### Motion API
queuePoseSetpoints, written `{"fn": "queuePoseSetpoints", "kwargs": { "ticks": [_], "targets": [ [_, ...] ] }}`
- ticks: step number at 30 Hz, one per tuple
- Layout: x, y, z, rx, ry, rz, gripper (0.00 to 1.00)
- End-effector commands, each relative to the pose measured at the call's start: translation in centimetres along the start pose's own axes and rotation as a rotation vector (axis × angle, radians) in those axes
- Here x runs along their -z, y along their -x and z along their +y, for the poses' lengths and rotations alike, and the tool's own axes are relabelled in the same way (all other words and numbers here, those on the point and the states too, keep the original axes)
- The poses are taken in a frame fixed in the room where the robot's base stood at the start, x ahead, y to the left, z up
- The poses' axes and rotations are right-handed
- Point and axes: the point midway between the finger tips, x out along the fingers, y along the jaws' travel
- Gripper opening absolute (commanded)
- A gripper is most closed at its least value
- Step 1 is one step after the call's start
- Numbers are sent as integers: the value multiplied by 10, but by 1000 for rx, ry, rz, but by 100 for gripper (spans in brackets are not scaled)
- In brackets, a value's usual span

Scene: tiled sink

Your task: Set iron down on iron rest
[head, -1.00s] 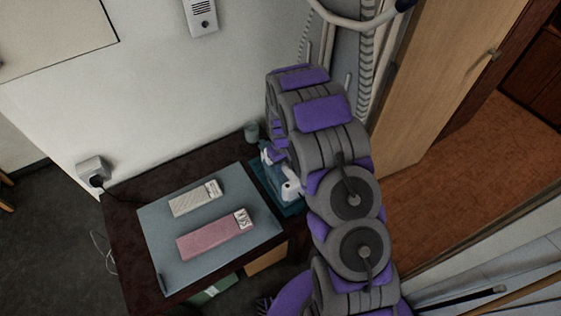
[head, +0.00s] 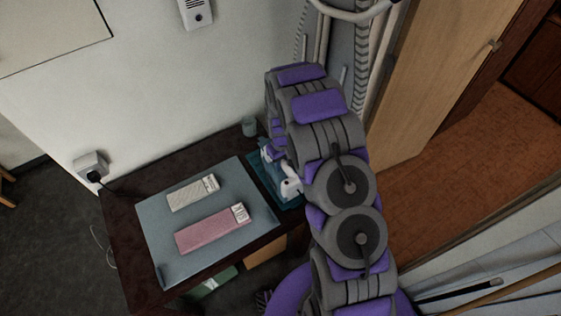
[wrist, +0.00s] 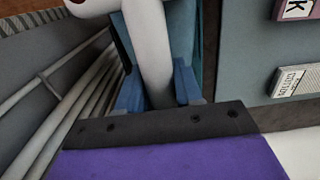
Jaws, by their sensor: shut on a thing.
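The white iron (head: 291,187) is at the end of my arm in the head view, over the teal iron rest (head: 258,179) on the dark table. In the wrist view my gripper (wrist: 158,88) has its blue fingers on both sides of the iron's white handle (wrist: 150,45) and is shut on it. A strip of the teal rest (wrist: 184,28) shows behind the handle. My arm hides part of the iron and the rest in the head view. I cannot tell whether the iron's base touches the rest.
Left of the rest, a grey-blue mat (head: 160,245) carries a pink box (head: 208,231) and a cream box (head: 187,195). A small cup (head: 250,127) stands near the wall. A wall socket (head: 91,165) is at the left. Pipes (wrist: 75,95) run beside the table.

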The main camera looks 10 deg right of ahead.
Motion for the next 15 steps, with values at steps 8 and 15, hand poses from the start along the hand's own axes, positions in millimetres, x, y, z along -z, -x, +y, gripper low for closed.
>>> {"fn": "queuePoseSetpoints", "kwargs": {
  "ticks": [8, 15],
  "targets": [
    [2, -2, -3, -4, 1, 2, 0],
    [2, -3, -2, -2, 1, 2, 48]
  ]
}}
